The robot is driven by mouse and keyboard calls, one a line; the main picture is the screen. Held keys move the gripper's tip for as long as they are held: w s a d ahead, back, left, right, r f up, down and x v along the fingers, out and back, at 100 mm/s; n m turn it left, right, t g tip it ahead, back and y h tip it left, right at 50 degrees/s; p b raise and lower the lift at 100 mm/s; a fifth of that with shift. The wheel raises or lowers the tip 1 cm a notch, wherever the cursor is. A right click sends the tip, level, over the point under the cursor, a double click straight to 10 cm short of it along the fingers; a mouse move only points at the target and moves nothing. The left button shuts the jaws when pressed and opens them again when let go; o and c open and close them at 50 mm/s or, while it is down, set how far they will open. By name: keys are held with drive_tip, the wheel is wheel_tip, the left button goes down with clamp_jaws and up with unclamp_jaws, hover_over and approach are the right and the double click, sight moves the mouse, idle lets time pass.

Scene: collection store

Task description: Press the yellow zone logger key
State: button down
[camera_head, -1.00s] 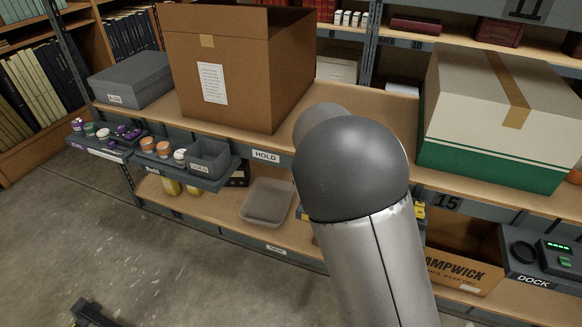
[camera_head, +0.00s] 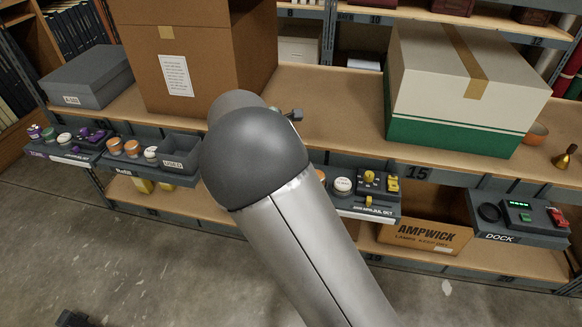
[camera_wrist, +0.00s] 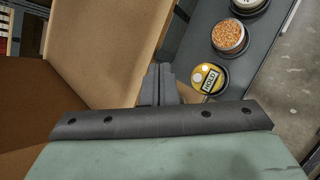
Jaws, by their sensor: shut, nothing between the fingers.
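A dark logger unit (camera_head: 370,183) with yellow parts stands on the right-hand tray in the head view. A yellow block (camera_head: 392,184) shows at its right side and a small yellow piece (camera_head: 368,202) at its front; which of these is the key is too small to tell. My gripper (camera_wrist: 160,84) is shut and empty in the wrist view. It is pointed between a brown board and a grey tray, left of a yellow-lidded jar (camera_wrist: 206,76) marked HOLD. The logger is not seen in the wrist view.
Beside the logger are a white-lidded jar (camera_head: 342,186) and, in the wrist view, a jar of orange grains (camera_wrist: 230,37). A large brown carton (camera_head: 200,60) and a green-white box (camera_head: 455,90) flank clear shelf. A dock unit (camera_head: 520,215) sits at right.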

wheel_tip(320, 180, down, 8)
drive_tip(key=b, duration=0.5)
drive_tip(key=shift+f, duration=0.15)
drive_tip(key=shift+b, duration=0.3)
idle(1.4)
drive_tip(key=shift+f, duration=0.4)
drive_tip(key=shift+f+b, duration=0.4)
idle(0.6)
drive_tip(key=shift+r, duration=0.1)
drive_tip(key=shift+r+p, duration=0.65)
drive_tip(key=shift+r, duration=0.1)
wheel_tip(320, 180, up, 5)
drive_tip(key=p, duration=0.4)
